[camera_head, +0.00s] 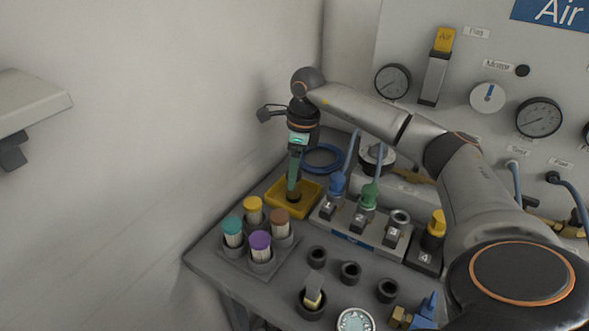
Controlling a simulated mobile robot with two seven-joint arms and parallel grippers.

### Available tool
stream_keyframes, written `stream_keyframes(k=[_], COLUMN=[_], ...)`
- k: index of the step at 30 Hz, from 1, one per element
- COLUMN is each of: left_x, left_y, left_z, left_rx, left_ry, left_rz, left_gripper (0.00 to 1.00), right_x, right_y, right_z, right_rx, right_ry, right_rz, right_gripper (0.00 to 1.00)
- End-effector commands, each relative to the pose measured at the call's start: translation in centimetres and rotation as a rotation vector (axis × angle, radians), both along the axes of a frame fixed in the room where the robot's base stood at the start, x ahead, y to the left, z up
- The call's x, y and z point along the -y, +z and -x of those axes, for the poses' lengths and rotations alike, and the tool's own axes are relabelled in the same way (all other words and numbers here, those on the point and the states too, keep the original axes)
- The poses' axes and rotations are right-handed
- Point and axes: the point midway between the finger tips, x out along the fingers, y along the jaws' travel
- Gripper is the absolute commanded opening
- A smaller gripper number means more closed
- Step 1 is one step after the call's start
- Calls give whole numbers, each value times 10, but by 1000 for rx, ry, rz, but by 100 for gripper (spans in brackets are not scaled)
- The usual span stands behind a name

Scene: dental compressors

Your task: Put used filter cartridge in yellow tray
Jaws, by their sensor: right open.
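The yellow tray (272,200) sits at the back left of the grey bench. My right gripper (293,190) points straight down over the tray, with its fingertips low inside the rim. It is open. A small dark brownish piece (293,198) shows in the tray right at the fingertips; it looks like the used filter cartridge, but the fingers partly cover it and I cannot tell for sure. My left gripper is not in view.
A rack (262,269) of cartridges with teal, yellow, brown and purple caps stands in front of the tray. A numbered manifold (345,237) with blue and green fittings stands to its right. Several black cups and a round gauge (355,320) are nearer. A gauge panel stands behind.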

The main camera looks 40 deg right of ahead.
Motion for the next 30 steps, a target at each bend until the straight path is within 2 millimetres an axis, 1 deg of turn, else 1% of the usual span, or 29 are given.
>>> stream_keyframes(k=[5,12,15,18,23,30], left_x=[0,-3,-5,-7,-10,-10], left_y=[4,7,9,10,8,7], left_z=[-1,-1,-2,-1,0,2], left_rx=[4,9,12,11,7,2], left_ry=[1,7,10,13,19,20], left_rz=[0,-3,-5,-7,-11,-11], left_gripper=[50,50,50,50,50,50], right_x=[1,5,7,8,9,9], right_y=[24,77,95,109,120,121], right_z=[1,5,7,9,10,11], right_rx=[6,6,5,4,2,-1], right_ry=[0,0,0,0,1,1], right_rz=[-1,-1,-2,-2,-1,-1], right_gripper=[75,75,75,75,75,75])
